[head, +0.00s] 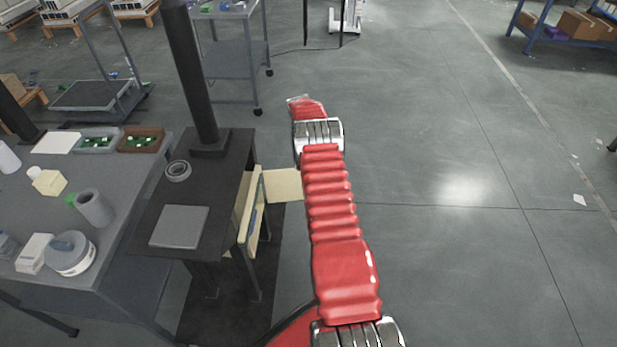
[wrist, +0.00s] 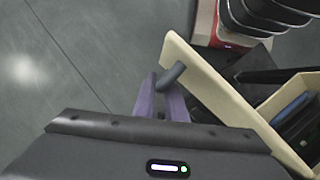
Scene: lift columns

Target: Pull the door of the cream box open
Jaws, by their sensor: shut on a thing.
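The cream box (head: 246,222) is under the black-topped table in the head view, its open side facing right. Its cream door (head: 283,185) stands swung out to the right, with the outer end hidden behind my red arm. In the wrist view the door appears as a long cream panel (wrist: 205,82), with a short dark grey handle (wrist: 173,74) near its upper end. My gripper's purple fingers (wrist: 160,103) are shut on this handle. My gripper is hidden by my arm in the head view. Something blue (wrist: 291,110) and dark shows inside the box.
The black table (head: 222,160) bears a column, a grey ring (head: 178,171) and a grey slab (head: 180,227). A grey workbench (head: 110,180) with several objects stands at left. A wheeled cart (head: 232,62) stands behind.

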